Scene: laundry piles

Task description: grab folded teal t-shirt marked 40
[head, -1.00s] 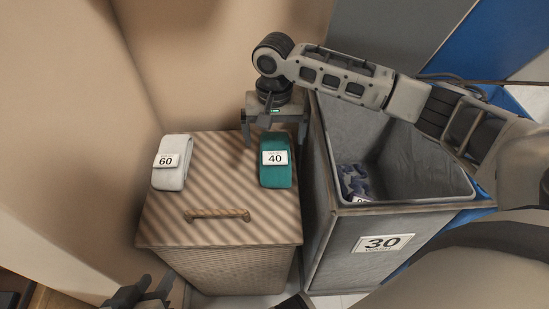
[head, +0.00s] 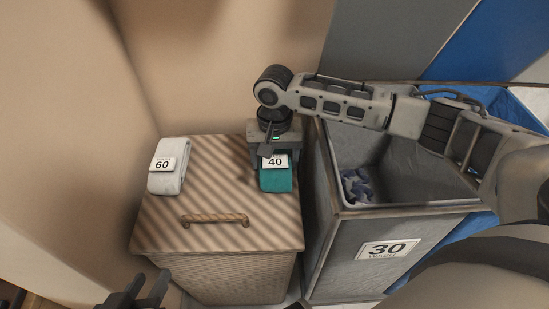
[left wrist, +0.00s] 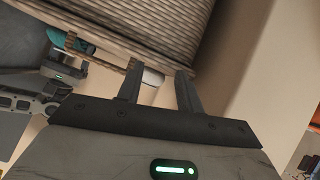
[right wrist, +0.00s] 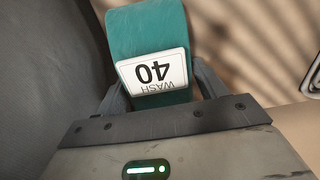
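The folded teal t-shirt (head: 275,180) with its white 40 tag lies on the striped lid of the wicker hamper (head: 165,225). My right gripper (head: 272,150) is lowered over the shirt's far part. In the right wrist view the shirt (right wrist: 147,32) lies between the spread fingers, one along each side. The fingers are very near its sides; I cannot tell whether they touch. My left gripper (head: 148,290) is open and empty, low at the left in front of the hamper. It also shows in the left wrist view (left wrist: 158,75).
A folded white garment tagged 60 (head: 167,180) lies at the left of the lid. A rope handle (head: 215,218) is at the lid's front. A grey bin marked 30 (head: 345,255) stands right of the hamper, with blue patterned cloth (head: 357,186) inside. A wall stands behind.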

